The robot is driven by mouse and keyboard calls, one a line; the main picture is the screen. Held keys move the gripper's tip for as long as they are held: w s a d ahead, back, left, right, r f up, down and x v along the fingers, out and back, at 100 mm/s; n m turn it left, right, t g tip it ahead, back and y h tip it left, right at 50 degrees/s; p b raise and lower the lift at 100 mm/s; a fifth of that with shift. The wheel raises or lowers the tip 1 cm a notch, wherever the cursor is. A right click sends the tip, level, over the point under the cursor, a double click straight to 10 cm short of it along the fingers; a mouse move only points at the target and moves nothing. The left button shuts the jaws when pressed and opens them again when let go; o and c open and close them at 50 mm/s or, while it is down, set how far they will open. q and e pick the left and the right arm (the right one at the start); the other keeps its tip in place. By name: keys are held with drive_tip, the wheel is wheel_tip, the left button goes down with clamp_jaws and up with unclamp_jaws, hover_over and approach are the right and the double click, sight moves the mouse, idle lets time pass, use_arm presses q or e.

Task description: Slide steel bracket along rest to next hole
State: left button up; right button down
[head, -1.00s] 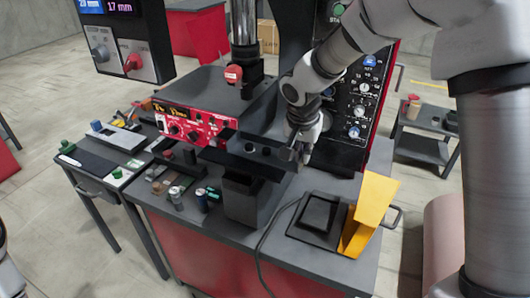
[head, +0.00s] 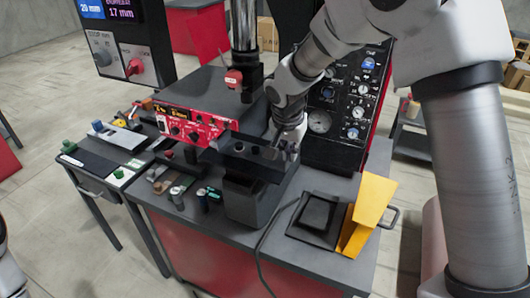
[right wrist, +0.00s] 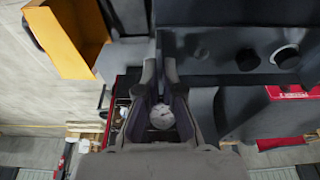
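The steel bracket appears to be the dark flat bar (head: 222,158) lying level on the machine's rest; where bracket and rest divide is hard to tell. Two round dark features show on its top. In the right wrist view the dark bar (right wrist: 205,48) runs off to the right, with two round features (right wrist: 286,56) on it. My right gripper (head: 285,152) is at the right end of the bar, pointing down. In the wrist view its narrow-set fingertips (right wrist: 158,66) are at the bar's left edge; I cannot tell whether they clamp it. My left gripper is not in view.
A red control box (head: 190,127) is behind the bar. Small gauges and cylinders (head: 178,198) stand at left front. A cable crosses the bench.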

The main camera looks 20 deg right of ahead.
drive_tip(key=shift+w+a+p, duration=0.45)
drive_tip(key=shift+w+a, duration=0.15)
drive_tip(key=shift+w, duration=0.1)
idle(0.5)
drive_tip(key=c, duration=1.2)
unclamp_jaws()
drive_tip(key=shift+c, duration=0.2)
